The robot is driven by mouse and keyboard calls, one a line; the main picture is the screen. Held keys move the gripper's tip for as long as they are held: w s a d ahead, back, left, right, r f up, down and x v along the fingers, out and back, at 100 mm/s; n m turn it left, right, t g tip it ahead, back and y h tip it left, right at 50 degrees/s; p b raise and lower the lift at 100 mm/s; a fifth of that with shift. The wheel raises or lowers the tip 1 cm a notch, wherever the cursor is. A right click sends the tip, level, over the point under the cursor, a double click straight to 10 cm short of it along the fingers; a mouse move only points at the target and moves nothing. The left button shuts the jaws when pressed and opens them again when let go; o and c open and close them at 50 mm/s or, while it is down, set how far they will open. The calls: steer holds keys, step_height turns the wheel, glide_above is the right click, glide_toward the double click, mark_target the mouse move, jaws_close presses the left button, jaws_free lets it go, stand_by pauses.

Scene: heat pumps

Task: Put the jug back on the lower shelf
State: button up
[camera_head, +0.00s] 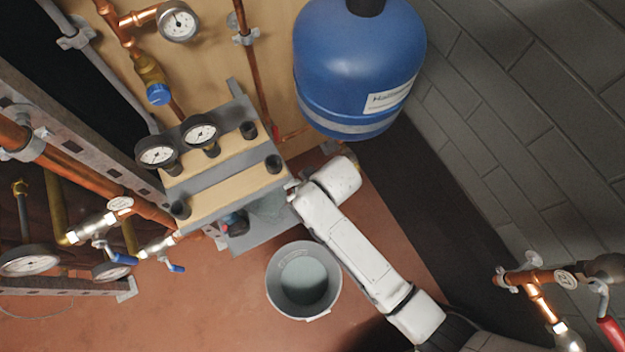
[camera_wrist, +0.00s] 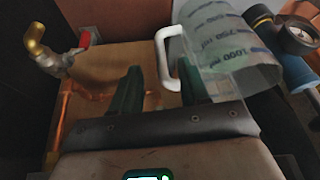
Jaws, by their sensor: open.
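The clear jug (camera_wrist: 225,50) has printed volume marks and a white handle (camera_wrist: 164,58). Contact cannot be told.
A grey bucket (camera_head: 303,280) with pale liquid stands on the red floor below the rack. A blue tank (camera_head: 358,65) hangs above my arm. Gauges (camera_head: 200,132) and copper pipes crowd the left. A brass valve with a red handle (camera_wrist: 62,55) is left in the wrist view.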

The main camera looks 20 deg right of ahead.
steer(key=p+v, duration=0.1)
steer(key=v, duration=0.5)
steer(key=s+d+r+m+g+h, duration=0.1)
steer(key=s+d+r+m, duration=0.1)
steer(key=s+d, duration=0.7)
steer(key=s+d+r+m+g+h, duration=0.1)
steer(key=s+d+r+m+g, duration=0.1)
steer(key=s+d+r, duration=0.3)
steer(key=s+d, duration=0.4)
steer(key=shift+s+d+m, duration=0.25)
steer(key=shift+s+m, duration=0.05)
steer(key=shift+s, duration=0.1)
steer(key=shift+r, duration=0.1)
step_height(320, 180, up, 14)
steer(key=p, duration=1.4)
